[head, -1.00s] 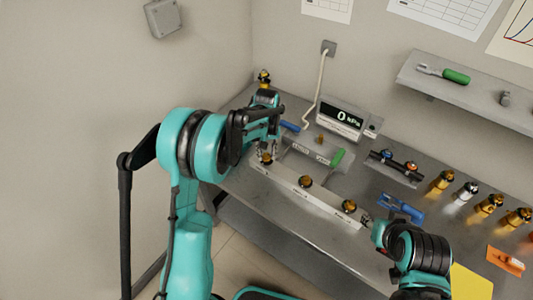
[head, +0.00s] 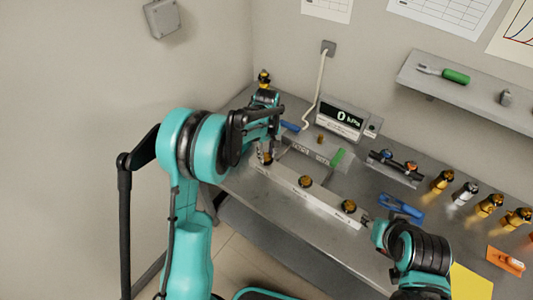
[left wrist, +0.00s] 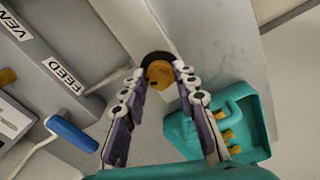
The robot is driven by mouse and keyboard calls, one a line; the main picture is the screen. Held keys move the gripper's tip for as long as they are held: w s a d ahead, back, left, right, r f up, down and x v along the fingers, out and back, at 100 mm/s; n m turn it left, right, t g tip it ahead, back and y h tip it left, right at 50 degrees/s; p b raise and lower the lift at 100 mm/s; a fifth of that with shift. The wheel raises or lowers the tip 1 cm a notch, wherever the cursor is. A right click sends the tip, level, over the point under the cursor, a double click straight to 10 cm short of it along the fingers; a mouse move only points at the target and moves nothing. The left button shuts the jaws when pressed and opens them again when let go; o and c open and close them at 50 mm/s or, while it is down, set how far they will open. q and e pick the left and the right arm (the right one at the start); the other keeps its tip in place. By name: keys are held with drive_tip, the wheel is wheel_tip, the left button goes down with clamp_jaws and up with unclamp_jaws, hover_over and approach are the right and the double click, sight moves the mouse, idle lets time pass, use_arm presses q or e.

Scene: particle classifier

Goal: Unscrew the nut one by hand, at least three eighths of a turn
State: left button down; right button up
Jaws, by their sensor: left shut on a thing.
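A pale rail (head: 320,196) on the bench carries a row of brass nuts. One nut (head: 305,182) is at the middle and another (head: 349,206) near the right end. My left gripper (head: 264,156) is over the left end of the rail. In the left wrist view its fingers (left wrist: 158,78) are shut on the brass nut (left wrist: 160,74), one on each side. A dark ring shows behind that nut. My right gripper (head: 367,221) is beside the rail's right end, too small to tell open from shut.
A display (head: 346,118) reads 0 kPa behind the rail. A blue tool (head: 401,208) lies right of the rail, with several brass fittings (head: 443,181) farther right. A teal case (left wrist: 212,128) with brass pieces and a blue handle (left wrist: 70,134) flank my left gripper.

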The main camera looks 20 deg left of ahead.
sight(266, 154)
idle(0.3)
use_arm(q)
drive_tip(key=c, duration=1.2)
unclamp_jaws()
drive_tip(key=shift+a, duration=0.1)
drive_tip(key=shift+o, duration=0.2)
wheel_tip(266, 154, up, 12)
